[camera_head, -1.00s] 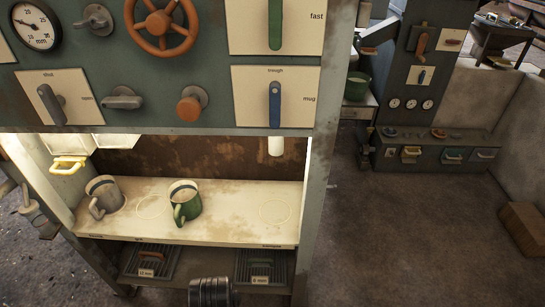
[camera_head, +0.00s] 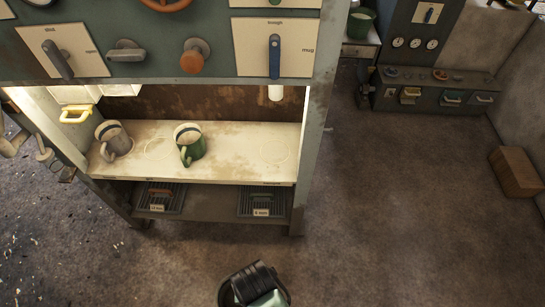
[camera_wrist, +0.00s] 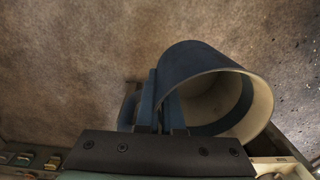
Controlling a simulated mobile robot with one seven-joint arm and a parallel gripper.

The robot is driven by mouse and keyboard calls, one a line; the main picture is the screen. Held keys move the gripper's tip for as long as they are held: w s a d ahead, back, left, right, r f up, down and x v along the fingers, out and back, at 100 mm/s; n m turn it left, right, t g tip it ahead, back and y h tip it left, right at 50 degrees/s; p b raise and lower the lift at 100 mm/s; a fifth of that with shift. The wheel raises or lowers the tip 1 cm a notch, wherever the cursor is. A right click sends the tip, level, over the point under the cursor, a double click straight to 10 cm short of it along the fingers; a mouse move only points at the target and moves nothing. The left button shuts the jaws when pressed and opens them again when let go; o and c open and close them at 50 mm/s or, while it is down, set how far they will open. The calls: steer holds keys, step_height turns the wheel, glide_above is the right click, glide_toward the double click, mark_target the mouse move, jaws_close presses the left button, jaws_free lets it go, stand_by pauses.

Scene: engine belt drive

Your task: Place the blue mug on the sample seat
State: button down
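The blue mug (camera_wrist: 190,70) is close up in the wrist view, with a cream inside and its open mouth turned to the right. My gripper (camera_wrist: 160,100) is shut at the mug's handle side; the exact contact is partly hidden by the fingers. Two ring outlines mark the lit shelf (camera_head: 230,165): a left ring (camera_head: 159,149) and a right ring (camera_head: 275,149). Their labels are too small to tell which is the sample seat.
A grey mug (camera_head: 115,143) and a green mug (camera_head: 190,146) stand on the shelf beside the left ring. A white spout (camera_head: 276,92) hangs above the right ring. The control panel (camera_head: 160,85) overhangs the shelf. Open floor (camera_head: 400,210) lies right.

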steer(key=w+d+r+p, duration=0.3)
steer(key=d+r+p, duration=0.1)
steer(key=r, duration=0.3)
steer(key=w+d+r+p, duration=0.3)
steer(key=r, duration=0.3)
steer(key=w+a+r+p, duration=0.3)
steer(key=w+r+p, duration=0.3)
steer(key=r, duration=0.8)
steer(key=f, duration=0.1)
steer(key=s+f+b, duration=0.1)
steer(key=f, duration=0.1)
steer(key=s+f, duration=0.1)
steer(key=shift+s+a+f, duration=0.15)
steer(key=shift+s+a, duration=0.05)
steer(key=shift+a, duration=0.15)
steer(key=shift+d, duration=0.15)
